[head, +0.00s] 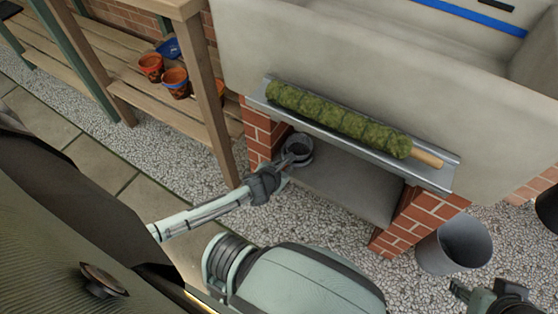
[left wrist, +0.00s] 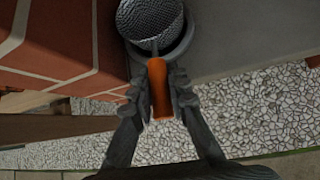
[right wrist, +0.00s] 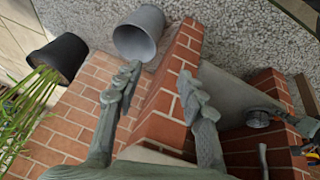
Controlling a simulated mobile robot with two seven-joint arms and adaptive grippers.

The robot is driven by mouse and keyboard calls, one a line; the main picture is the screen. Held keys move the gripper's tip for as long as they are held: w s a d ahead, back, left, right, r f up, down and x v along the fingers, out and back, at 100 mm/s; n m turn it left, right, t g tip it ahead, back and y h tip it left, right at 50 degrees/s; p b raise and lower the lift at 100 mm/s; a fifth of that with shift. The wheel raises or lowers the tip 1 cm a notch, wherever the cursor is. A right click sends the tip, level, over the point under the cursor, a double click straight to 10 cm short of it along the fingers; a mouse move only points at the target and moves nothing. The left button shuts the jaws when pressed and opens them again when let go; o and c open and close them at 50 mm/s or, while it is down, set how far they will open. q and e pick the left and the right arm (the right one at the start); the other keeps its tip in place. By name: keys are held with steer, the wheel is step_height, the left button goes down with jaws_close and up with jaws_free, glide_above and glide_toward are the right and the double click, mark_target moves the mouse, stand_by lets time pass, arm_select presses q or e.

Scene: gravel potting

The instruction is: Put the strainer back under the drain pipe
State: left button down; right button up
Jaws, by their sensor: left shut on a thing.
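My left gripper (head: 277,172) is shut on the orange handle of the strainer (left wrist: 160,88). The strainer's metal mesh bowl (left wrist: 150,18) points away from the gripper, beside the brick pier under the sink. A grey round rim (head: 298,147) shows at the bowl, low in the gap beneath the sink; I cannot tell whether it is part of the strainer or a separate ring. The drain pipe cannot be made out clearly. The strainer end also shows in the right wrist view (right wrist: 258,118). My right gripper (right wrist: 160,85) is open and empty, off to the right.
Brick piers (head: 420,215) flank a grey slab (head: 345,185) under the stone sink (head: 330,45). A metal ledge (head: 440,175) holds a mossy pole (head: 335,118). A grey bucket (head: 455,245) stands right on gravel. A wooden bench (head: 110,70) with small pots is left.

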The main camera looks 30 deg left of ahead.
arm_select(q)
steer(key=shift+f, duration=0.15)
arm_select(e)
steer(key=shift+w+a+r+t+y, duration=0.15)
steer(key=shift+w+a+r+t, duration=0.15)
steer(key=shift+w+a, duration=0.25)
steer(key=shift+w+a+r+t+y, duration=0.2)
steer(key=shift+w+a+t, duration=0.1)
steer(key=shift+w+a, duration=0.25)
